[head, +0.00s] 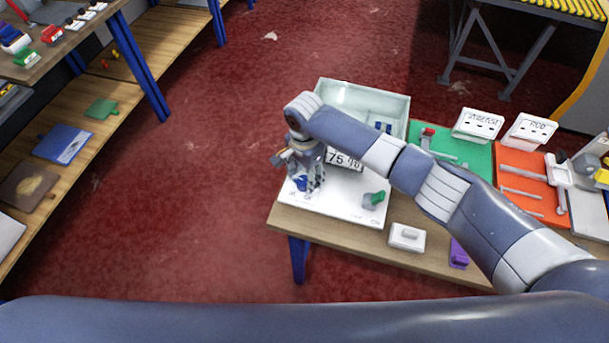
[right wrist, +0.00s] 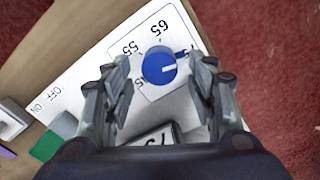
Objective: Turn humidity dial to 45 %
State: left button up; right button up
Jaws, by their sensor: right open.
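The blue humidity dial (right wrist: 159,65) sits on a white panel, between the open fingers of my right gripper (right wrist: 160,95), with a gap on each side. Its white pointer mark faces right in the right wrist view, toward a partly hidden number that looks like 75. 65 and 55 are printed around it, and a part-hidden number ending in 5 is at lower left. In the head view my right gripper (head: 306,181) is over the panel and partly covers the dial (head: 301,183). The display (head: 343,159) reads 75. My left gripper is out of view.
A clear bin (head: 355,96) is behind. A white block (head: 407,237), a purple item (head: 458,253), and green and red tool mats lie to the right. Red floor is open at left.

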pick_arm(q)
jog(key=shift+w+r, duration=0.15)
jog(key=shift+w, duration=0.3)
pick_arm(e)
jog(key=shift+f, duration=0.95)
jog(key=c, duration=1)
jog(key=shift+c, duration=0.2)
